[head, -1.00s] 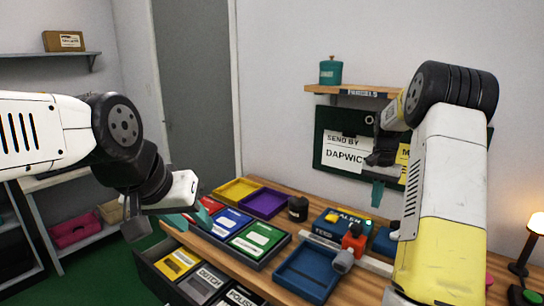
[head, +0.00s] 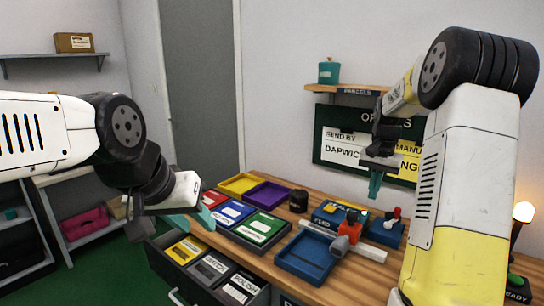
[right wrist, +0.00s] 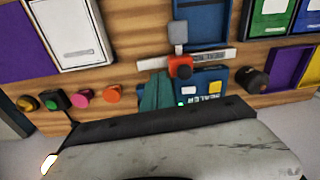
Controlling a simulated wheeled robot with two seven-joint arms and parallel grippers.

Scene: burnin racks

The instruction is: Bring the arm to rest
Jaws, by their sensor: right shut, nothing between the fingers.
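My right arm is raised at the right of the head view. Its gripper (head: 375,186) points down with teal fingers together and nothing between them, above the back of the wooden bench and in front of the green board. In the right wrist view the teal fingers (right wrist: 155,92) show beside the blue sealer (right wrist: 203,82). My left arm comes in from the left. Its gripper (head: 200,217) hangs near the left edge of the bench, by the trays. One teal finger shows there, so its opening is unclear.
The bench (head: 345,283) holds a yellow tray (head: 239,184), a purple tray (head: 266,197), an empty blue tray (head: 306,258), a dark round pot (head: 298,201) and a red-and-grey device (head: 348,238). An open drawer (head: 180,285) with labelled bins juts out in front. A shelf (head: 345,89) is on the wall.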

